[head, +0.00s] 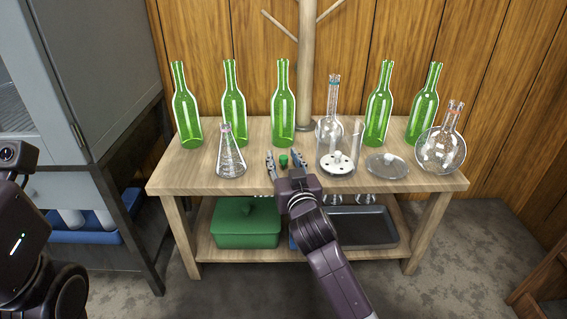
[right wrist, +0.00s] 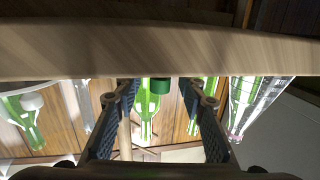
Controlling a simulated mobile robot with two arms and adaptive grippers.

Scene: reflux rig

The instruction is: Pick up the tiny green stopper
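The tiny green stopper (head: 283,160) stands on the wooden table near its front middle, between the conical flask and the large glass jar. My right gripper (head: 283,164) is open at the table's front edge, with one finger on each side of the stopper. In the right wrist view, which is upside down, the stopper (right wrist: 160,86) shows between the spread fingers (right wrist: 159,101), with a gap on both sides. My left arm shows at the left edge of the head view, but its gripper is not visible.
The conical flask (head: 231,158) stands left of the stopper. The glass jar (head: 325,160) is close on the right, then a glass lid (head: 387,167) and a round flask (head: 441,152). Several green bottles (head: 283,110) line the back. A green box (head: 246,225) sits on the lower shelf.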

